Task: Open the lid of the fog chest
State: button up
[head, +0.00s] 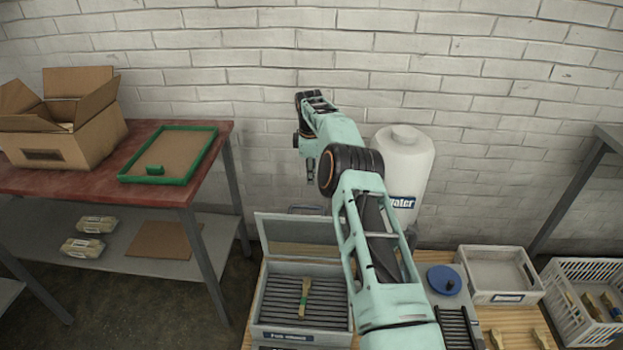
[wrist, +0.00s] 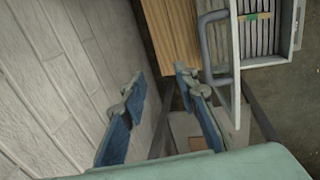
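The fog chest (head: 256,322) is a grey box on the wooden table, its front label too blurred to read surely. Its lid (head: 283,228) stands raised at the back, roughly upright, so the dark slats inside show. A wooden spoon with a green band (head: 305,296) lies on the slats. In the wrist view the chest shows at the upper right, with the lid's grey bar handle (wrist: 206,50) on the lid's outer side. My gripper (wrist: 159,75) is open and empty, apart from the handle, behind the lid near the wall. My arm hides part of the chest's right side.
A white water tank (head: 407,165) stands behind my arm. A blue round knob (head: 443,280), a grey tray (head: 497,254) and a white crate (head: 563,310) lie right. A red table (head: 170,190) with a cardboard box (head: 85,135) and green-framed board (head: 205,157) stands left.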

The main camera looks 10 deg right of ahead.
notch_tip(320, 180, up, 8)
jog(key=s, duration=0.1)
jog(key=shift+s+a+r, duration=0.25)
jog(key=shift+s, duration=0.05)
